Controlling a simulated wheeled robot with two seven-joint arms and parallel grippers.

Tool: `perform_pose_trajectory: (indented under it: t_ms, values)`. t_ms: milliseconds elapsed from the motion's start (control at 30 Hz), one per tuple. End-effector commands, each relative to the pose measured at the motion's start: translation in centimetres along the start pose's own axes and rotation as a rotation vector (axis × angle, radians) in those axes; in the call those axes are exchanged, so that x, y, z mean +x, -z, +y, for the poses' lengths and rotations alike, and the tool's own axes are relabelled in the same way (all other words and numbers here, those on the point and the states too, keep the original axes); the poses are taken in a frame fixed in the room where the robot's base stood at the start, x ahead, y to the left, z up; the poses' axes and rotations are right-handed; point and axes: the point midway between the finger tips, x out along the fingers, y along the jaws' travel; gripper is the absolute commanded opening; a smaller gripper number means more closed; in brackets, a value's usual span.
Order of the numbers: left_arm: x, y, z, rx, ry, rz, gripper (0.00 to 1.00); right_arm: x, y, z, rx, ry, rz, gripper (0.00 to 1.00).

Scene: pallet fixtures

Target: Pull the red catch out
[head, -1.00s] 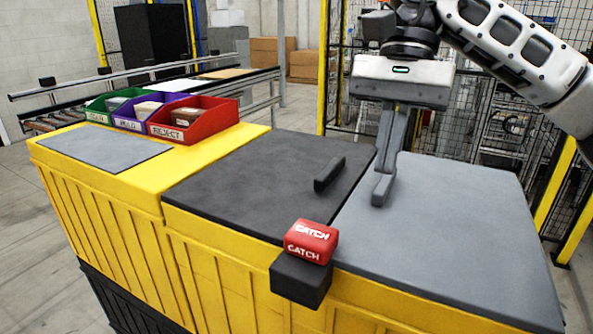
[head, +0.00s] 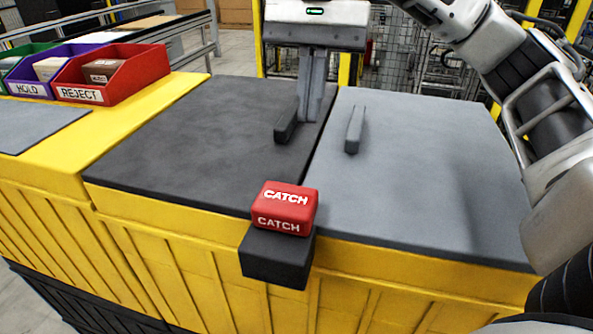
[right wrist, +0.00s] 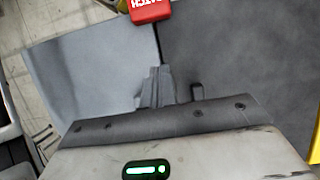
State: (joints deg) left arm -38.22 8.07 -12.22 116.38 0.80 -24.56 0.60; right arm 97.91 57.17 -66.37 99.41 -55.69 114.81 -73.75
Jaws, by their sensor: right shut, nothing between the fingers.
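The red catch (head: 285,208), marked CATCH, sits on a dark block (head: 277,260) at the front edge of the bench, near the seam between the dark lid and the grey lid. Part of it shows at the top of the right wrist view (right wrist: 150,9). My right gripper (head: 312,118) is shut and empty, pointing down over the lids near the seam, behind the catch and apart from it. Its fingers (right wrist: 157,85) also show in the right wrist view. My left gripper is not in view.
A red REJECT bin (head: 140,70) stands at the back left. The space around the catch is clear.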

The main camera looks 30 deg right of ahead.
Motion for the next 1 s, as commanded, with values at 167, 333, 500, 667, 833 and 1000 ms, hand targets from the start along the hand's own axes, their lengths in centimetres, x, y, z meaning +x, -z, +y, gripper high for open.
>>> perform_pose_trajectory:
  t_ms: [167, 333, 500, 667, 833, 1000]
  values:
    - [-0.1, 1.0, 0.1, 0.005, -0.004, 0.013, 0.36, 3.9, 0.0, 0.1, 0.003, -0.003, 0.000, 0.00]
    - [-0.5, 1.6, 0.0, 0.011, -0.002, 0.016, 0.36, 5.7, -1.6, 0.1, -0.004, -0.001, 0.004, 0.00]
    - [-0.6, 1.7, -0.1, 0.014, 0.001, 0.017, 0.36, 6.5, -3.2, 0.0, -0.001, 0.000, 0.002, 0.00]
    - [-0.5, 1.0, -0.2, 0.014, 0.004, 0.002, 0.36, 6.8, -3.7, 0.0, 0.001, 0.000, 0.001, 0.00]
    - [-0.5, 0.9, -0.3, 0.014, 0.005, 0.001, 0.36, 6.9, -3.7, 0.0, 0.002, 0.000, 0.000, 0.00]
    - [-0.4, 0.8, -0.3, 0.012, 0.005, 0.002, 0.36, 7.0, -4.0, -0.2, -0.006, -0.003, 0.001, 0.00]
